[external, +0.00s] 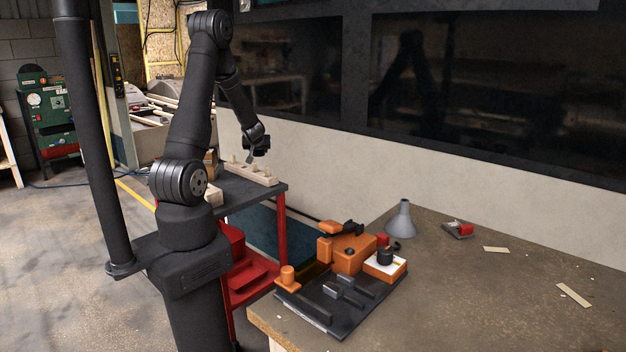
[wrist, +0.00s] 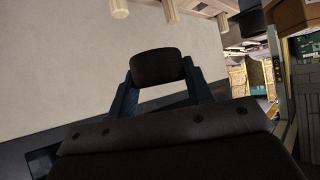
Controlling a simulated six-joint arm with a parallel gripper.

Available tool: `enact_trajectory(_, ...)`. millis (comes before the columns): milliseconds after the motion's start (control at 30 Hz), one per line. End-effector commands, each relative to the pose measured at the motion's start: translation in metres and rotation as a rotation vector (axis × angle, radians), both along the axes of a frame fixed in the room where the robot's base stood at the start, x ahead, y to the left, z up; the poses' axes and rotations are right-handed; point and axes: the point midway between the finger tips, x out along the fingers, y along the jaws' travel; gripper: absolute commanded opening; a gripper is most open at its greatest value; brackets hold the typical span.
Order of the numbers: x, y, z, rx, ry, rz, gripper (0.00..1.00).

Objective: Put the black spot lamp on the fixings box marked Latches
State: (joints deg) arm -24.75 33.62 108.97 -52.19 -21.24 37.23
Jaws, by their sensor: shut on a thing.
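My gripper (external: 258,146) is raised over the dark-topped trolley at the left, close above a pale wooden peg block. In the wrist view its two fingers (wrist: 161,90) are shut on a rounded black thing (wrist: 160,66), which looks like the black spot lamp. It is held clear of any surface. In the external view the held thing is small and dark against the gripper. A brown cardboard box (external: 210,163) stands on the trolley, partly hidden by my arm; a brown box also shows in the wrist view (wrist: 298,15). No Latches marking is readable.
The peg block (external: 250,174) lies on the trolley (external: 236,202). On the bench at the right, a black mat (external: 318,325) holds orange tools and an orange-and-white item with a black knob (external: 385,268). A grey funnel (external: 401,222) stands behind. The bench's right side is mostly clear.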

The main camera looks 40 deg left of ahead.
Motion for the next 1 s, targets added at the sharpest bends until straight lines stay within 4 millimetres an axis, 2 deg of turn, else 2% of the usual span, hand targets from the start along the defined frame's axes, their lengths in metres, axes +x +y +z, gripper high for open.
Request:
enact_trajectory(100,-0.008,0.029,0.018,0.000,-0.006,0.076,0.23)
enact_trajectory(400,-0.034,0.093,0.062,0.002,-0.007,0.241,0.23)
enact_trajectory(533,-0.046,0.116,0.081,0.002,-0.005,0.299,0.23)
enact_trajectory(700,-0.057,0.136,0.099,0.001,-0.004,0.343,0.23)
enact_trajectory(867,-0.064,0.147,0.101,0.001,0.000,0.358,0.23)
enact_trajectory(1000,-0.074,0.171,0.087,0.000,0.004,0.362,0.23)
